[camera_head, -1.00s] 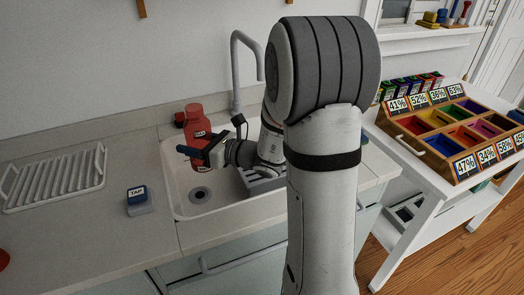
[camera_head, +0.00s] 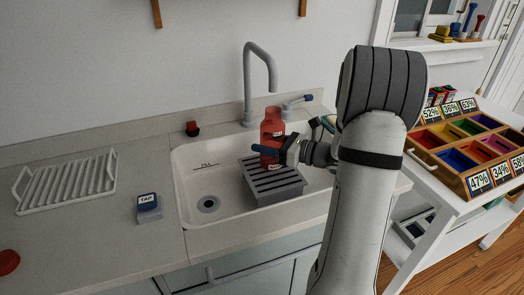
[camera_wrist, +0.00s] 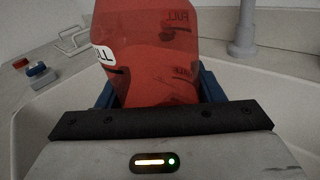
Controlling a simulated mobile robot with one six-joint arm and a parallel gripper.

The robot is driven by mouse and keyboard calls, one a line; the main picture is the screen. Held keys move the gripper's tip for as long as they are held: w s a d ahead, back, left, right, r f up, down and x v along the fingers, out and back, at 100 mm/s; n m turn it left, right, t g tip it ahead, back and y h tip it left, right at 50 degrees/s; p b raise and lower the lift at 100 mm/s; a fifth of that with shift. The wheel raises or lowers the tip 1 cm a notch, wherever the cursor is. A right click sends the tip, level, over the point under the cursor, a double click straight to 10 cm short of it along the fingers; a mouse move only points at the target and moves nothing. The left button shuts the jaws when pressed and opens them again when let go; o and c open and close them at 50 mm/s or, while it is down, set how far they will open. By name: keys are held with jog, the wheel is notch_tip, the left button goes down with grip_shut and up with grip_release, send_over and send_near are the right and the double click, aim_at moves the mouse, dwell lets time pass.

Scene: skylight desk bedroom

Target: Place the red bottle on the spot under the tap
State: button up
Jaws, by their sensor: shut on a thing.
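The red bottle (camera_head: 271,132) is upright in my gripper (camera_head: 268,150), over or on the grey slatted rack in the sink; I cannot tell if its base touches. In the wrist view the bottle (camera_wrist: 150,60) fills the space between the blue fingers, with a white label marked "FULL" partly showing. My gripper is shut on it. The grey tap (camera_head: 262,52) arches up behind the sink, its spout end above the bottle in the head view. The slatted rack (camera_head: 288,192) sits in the right part of the basin and is the surface under the tap.
The white sink (camera_head: 190,170) has a drain (camera_head: 208,204) at its left. A blue "TAP" block (camera_head: 148,203) and a white drying rack (camera_head: 65,182) stand on the left counter. A tap lever (camera_head: 298,101) is behind the bottle. A tray table (camera_head: 450,195) stands at right.

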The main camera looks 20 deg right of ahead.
jog(key=shift+a+f, duration=0.1)
jog(key=shift+f, duration=1)
jog(key=shift+f, duration=0.2)
jog(key=o, duration=1.7)
jog(key=shift+o, duration=0.2)
jog(key=shift+r, duration=0.1)
jog(key=shift+r, duration=0.15)
jog(key=v, duration=0.7)
jog(key=shift+s+d, duration=0.15)
jog(key=shift+d, duration=0.05)
